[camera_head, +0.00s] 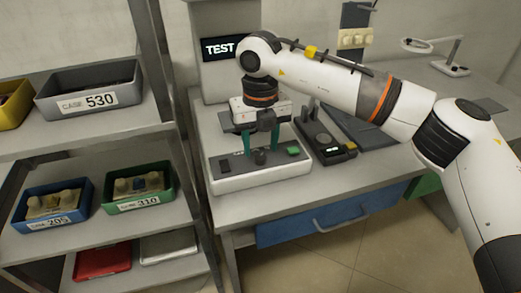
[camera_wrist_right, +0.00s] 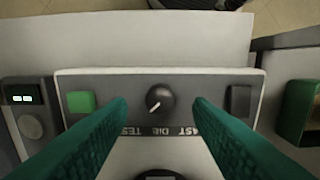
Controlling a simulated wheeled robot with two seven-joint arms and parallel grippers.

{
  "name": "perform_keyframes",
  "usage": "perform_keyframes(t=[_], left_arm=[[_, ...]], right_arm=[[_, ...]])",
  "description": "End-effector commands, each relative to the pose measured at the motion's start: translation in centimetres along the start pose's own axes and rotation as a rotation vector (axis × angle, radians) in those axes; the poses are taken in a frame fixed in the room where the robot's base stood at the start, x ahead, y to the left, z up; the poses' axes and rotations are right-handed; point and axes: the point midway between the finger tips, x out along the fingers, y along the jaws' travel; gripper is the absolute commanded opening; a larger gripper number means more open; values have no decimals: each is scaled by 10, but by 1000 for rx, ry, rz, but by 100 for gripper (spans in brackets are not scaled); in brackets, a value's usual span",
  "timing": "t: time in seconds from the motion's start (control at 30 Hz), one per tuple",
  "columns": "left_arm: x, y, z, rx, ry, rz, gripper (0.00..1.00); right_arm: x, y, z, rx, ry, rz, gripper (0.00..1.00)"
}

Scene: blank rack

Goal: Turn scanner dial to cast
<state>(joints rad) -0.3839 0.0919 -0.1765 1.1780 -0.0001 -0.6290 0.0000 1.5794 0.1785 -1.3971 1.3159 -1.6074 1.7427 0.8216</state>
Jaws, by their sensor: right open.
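The scanner (camera_head: 262,175) stands on the grey bench with a dark control strip along its front. Its black round dial (camera_head: 260,157) sits mid-strip and shows also in the right wrist view (camera_wrist_right: 160,98). Upside-down labels there read TEST at left, DIE in the middle and CAST, partly hidden, at right. The dial's pale mark appears to point lower left, towards TEST. The scanner's screen (camera_head: 220,48) reads TEST. My right gripper (camera_head: 261,146) is open, pointing down, its green fingers on either side of the dial and apart from it. My left gripper is out of view.
A green button (camera_wrist_right: 80,101) and a black switch (camera_wrist_right: 240,100) flank the dial. A small dark device (camera_head: 325,140) stands close beside the scanner. A shelf with labelled bins (camera_head: 90,85) is at left. A blue drawer (camera_head: 325,213) is below the bench.

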Motion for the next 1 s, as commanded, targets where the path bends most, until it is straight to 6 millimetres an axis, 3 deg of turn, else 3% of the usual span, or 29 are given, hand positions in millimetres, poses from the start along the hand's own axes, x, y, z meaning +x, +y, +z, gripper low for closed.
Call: perform_keyframes(t=[0.2,0.53,0.8,1.0], left_arm=[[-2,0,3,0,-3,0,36],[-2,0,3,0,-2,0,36],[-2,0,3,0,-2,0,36],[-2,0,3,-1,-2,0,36]], right_arm=[[22,0,0,1,0,0,47],[26,0,0,0,1,0,47],[25,0,0,0,1,0,4],[25,0,0,-10,1,0,2]])
